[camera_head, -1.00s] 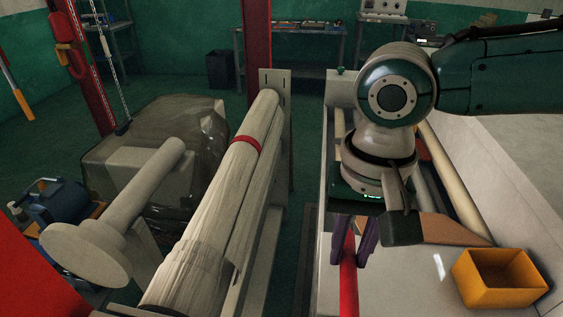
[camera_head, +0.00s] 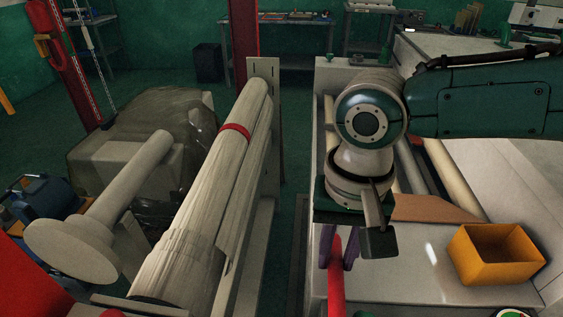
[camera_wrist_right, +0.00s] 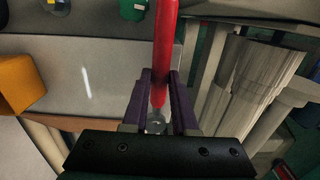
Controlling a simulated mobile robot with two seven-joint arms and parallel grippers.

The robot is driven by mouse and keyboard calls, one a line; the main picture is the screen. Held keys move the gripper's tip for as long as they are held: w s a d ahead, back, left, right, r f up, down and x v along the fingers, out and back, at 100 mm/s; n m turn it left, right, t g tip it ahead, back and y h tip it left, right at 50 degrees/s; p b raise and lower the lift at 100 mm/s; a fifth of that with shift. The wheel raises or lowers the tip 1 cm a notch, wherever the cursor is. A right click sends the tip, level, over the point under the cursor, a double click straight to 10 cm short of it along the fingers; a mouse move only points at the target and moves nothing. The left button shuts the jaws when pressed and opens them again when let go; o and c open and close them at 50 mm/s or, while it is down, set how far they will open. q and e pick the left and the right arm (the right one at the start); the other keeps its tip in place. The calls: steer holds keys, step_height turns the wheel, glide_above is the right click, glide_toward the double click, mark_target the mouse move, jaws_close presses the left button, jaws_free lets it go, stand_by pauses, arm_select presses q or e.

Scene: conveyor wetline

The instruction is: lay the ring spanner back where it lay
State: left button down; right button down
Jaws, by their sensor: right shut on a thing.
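The ring spanner (camera_head: 336,285) shows as a long red shaft in the head view, hanging below my right gripper (camera_head: 337,264). In the right wrist view the red spanner (camera_wrist_right: 166,45) runs from the top edge down between the purple fingers of my right gripper (camera_wrist_right: 161,85). The fingers are shut on it near a silvery metal end. The spanner is over the pale surface (camera_head: 400,285), and I cannot tell whether it touches it. Its far end is cut off in both views. My left gripper is not in view.
An orange bin (camera_head: 490,272) stands right of the spanner. A brown board (camera_head: 435,209) lies behind the gripper. Left, across a narrow gap, is a long pale roll (camera_head: 205,190) with a red band. The pale surface between spanner and bin is mostly clear.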

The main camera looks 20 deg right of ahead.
steer(key=shift+f, duration=0.6)
steer(key=shift+f+b, duration=0.35)
steer(key=shift+b, duration=0.1)
steer(key=c, duration=0.6)
jaws_free()
steer(key=shift+r, duration=0.1)
step_height(320, 180, up, 10)
steer(key=shift+w+d+f, duration=0.1)
steer(key=shift+w+d, duration=0.05)
